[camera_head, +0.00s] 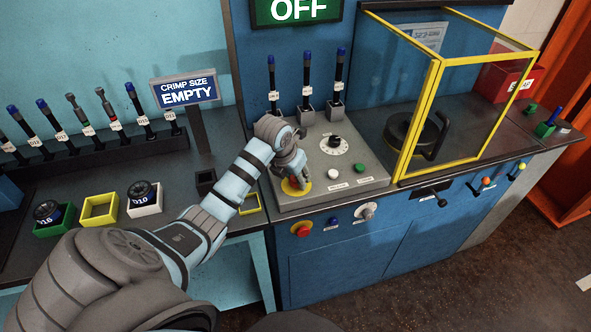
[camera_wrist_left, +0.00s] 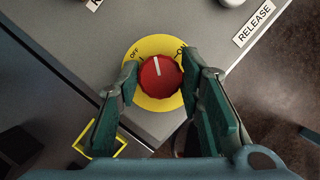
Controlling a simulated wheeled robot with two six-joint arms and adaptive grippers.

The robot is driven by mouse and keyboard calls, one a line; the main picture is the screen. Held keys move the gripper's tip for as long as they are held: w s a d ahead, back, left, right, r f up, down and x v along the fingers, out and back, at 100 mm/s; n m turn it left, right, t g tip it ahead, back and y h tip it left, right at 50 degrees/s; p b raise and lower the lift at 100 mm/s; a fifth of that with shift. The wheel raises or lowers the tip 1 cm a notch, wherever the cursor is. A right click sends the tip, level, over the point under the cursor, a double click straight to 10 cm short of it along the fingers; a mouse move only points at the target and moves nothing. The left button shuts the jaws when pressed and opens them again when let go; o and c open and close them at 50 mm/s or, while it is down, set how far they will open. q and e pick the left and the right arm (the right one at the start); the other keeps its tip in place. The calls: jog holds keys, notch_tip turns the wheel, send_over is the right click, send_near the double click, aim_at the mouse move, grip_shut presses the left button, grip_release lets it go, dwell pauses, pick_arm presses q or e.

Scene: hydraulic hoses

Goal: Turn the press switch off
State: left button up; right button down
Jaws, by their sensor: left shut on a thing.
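The press switch is a red round knob (camera_wrist_left: 160,77) on a yellow disc (camera_wrist_left: 157,101) marked OFF at left and ON at right. In the left wrist view its white line points up, slightly left, between the two marks. My left gripper (camera_wrist_left: 158,82) has its green-padded fingers on either side of the knob, shut on it. In the head view the gripper (camera_head: 294,184) reaches down over the yellow disc (camera_head: 304,187) at the grey panel's front left corner and hides most of the knob. A green sign (camera_head: 297,11) above reads OFF. My right gripper is not in view.
The grey panel (camera_head: 362,197) also carries a dial (camera_head: 334,145), white and green buttons and upright levers. A yellow-framed guard (camera_head: 432,105) stands at right. A red button (camera_head: 301,229) is on the front face. A sign (camera_head: 187,92) reading "CRIMP SIZE EMPTY" stands at left.

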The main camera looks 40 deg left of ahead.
pick_arm(q)
jog(key=shift+n+y, duration=0.5)
jog(key=shift+n, duration=0.8)
jog(key=shift+r, duration=0.1)
jog(key=o, duration=1.2)
jog(key=shift+c, duration=0.2)
jog(key=v, duration=0.7)
jog(key=shift+r, duration=0.2)
jog(key=shift+d, duration=0.1)
